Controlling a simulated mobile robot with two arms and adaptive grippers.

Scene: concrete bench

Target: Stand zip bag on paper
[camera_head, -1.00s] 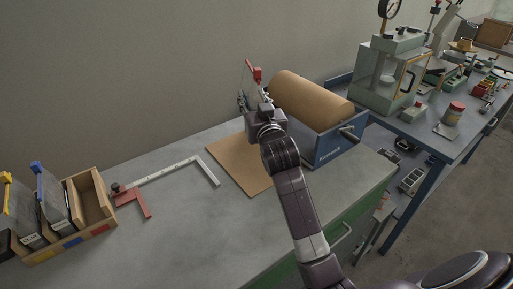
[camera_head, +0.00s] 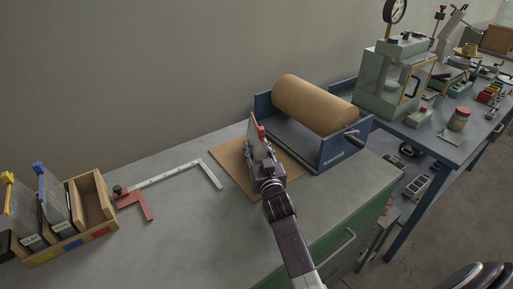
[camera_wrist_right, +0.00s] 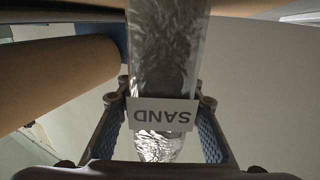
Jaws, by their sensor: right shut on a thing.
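A zip bag (camera_head: 258,150) with a red top is in my right gripper (camera_head: 264,172), upright and slightly tilted, over the brown paper sheet (camera_head: 226,170). In the right wrist view the bag (camera_wrist_right: 165,60) is clear and shiny, with a white label reading SAND upside down. The two fingers of the right gripper (camera_wrist_right: 160,105) are shut on it from both sides. The bag's lower end is hidden by the gripper in the head view, so I cannot tell whether it touches the paper.
A paper roll (camera_head: 312,103) in a blue dispenser (camera_head: 345,150) stands just right of the sheet. A metal square (camera_head: 211,173) and a red bracket (camera_head: 136,204) lie to the left, beside a wooden rack (camera_head: 95,200) holding other bags. Grey bench at front left is clear.

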